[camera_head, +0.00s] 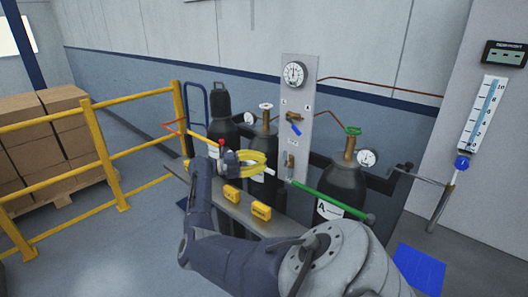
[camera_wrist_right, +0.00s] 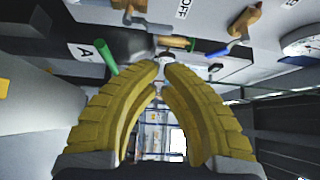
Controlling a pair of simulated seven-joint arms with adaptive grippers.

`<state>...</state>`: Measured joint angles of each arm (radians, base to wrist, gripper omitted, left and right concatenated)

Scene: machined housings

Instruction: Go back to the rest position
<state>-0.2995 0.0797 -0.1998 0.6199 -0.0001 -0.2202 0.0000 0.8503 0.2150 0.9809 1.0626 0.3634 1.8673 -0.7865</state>
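My right arm comes in from the bottom of the head view and reaches up and to the left. Its gripper (camera_head: 250,165) has yellow fingers and hovers in front of the gas cylinders. In the right wrist view its curved fingers (camera_wrist_right: 161,70) converge to a very small gap at the tips, with nothing seen held between them. Whether the fingertips touch anything in the head view is hard to tell. My left gripper is not in view.
Black cylinders (camera_head: 345,188) stand by a valve panel (camera_head: 297,110) with a gauge (camera_head: 294,74). A green bar (camera_head: 330,201) slants near my arm. Yellow blocks (camera_head: 261,211) sit on a ledge. A yellow railing (camera_head: 105,157) and stacked boxes (camera_head: 35,135) are left.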

